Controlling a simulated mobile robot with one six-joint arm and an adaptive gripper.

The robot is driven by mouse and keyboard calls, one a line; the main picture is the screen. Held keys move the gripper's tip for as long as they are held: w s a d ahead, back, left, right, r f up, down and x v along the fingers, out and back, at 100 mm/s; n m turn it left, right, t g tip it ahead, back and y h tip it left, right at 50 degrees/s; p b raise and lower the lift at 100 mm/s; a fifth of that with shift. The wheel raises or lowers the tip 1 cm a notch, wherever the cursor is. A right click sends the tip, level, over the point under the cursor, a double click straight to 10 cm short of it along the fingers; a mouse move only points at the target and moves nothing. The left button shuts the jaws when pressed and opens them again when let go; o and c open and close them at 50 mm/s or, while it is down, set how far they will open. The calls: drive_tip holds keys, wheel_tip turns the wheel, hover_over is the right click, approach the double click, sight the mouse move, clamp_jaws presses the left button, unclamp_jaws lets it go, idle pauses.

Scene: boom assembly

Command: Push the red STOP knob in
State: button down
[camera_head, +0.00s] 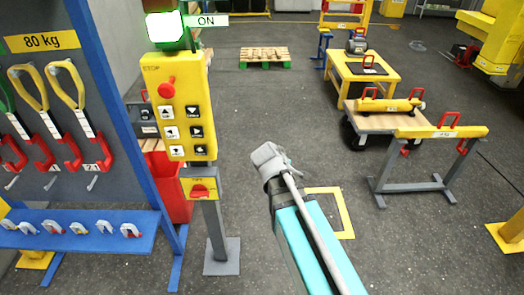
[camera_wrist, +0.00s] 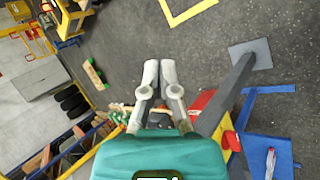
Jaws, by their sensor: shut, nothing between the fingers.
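The red STOP knob (camera_head: 167,88) is at the upper left of the face of a yellow control box (camera_head: 178,125), under the word STOP. It appears to stand out from the face. Several black-and-white arrow buttons are below it. My gripper (camera_head: 268,157) is to the right of the box in the head view, apart from it and in free air. In the wrist view my gripper (camera_wrist: 160,72) has its two fingers close together, shut and empty. I cannot make out the STOP knob in the wrist view.
A grey post (camera_head: 215,228) carries the box and a lower yellow switch box (camera_head: 200,189). A lit green lamp (camera_head: 166,28) with an ON label tops it. A blue rack (camera_head: 90,235) and a red bin (camera_head: 172,185) are close by. A trestle (camera_head: 425,165) stands right.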

drive_tip(key=s+d+f+m+g+y+b, duration=0.1)
drive_tip(key=s+d+f+m+g+y, duration=0.4)
drive_tip(key=s+m, duration=0.5)
drive_tip(key=shift+s+d+f+m+g, duration=0.4)
drive_tip(key=shift+f+m, duration=0.1)
drive_tip(key=shift+m, duration=0.1)
drive_tip(key=shift+a, duration=0.1)
